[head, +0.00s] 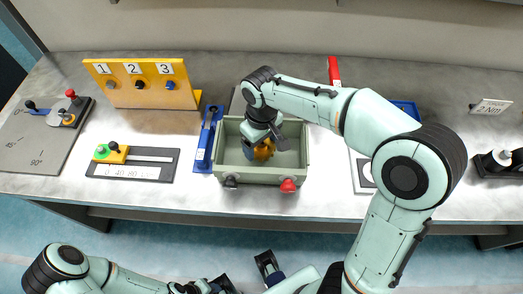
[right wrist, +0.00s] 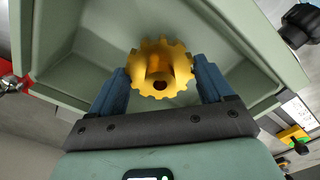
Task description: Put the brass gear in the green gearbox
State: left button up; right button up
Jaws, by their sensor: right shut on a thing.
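The green gearbox (head: 250,178) is an open box at the middle of the bench, with a black knob and a red knob on its front. My right gripper (head: 262,148) reaches down into its opening. It is shut on the brass gear (right wrist: 143,75), a toothed ring with a central hole, held between blue fingers in the right wrist view. The gear (head: 264,150) shows partly in the head view. The gearbox walls (right wrist: 250,35) surround it in the wrist view; whether the gear touches the floor I cannot tell. My left gripper (head: 245,278) is low at the bottom edge, its jaws unclear.
A blue stand (head: 206,140) is close to the left of the gearbox. A yellow numbered panel (head: 142,84), a slider with a green knob (head: 130,162) and an angle lever plate (head: 40,140) are farther left. A red-handled tool (head: 333,70) and blue tray (head: 407,108) are to the right.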

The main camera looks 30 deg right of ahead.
aim_at(261, 152)
jog(key=shift+f+b, duration=0.3)
jog(key=shift+f, duration=1.65)
jog(key=shift+f, duration=0.2)
jog(key=o, duration=1.2)
jog(key=shift+r, duration=0.1)
notch_tip(261, 152, up, 12)
jog(key=shift+r+p, duration=0.1)
jog(key=shift+p, duration=0.95)
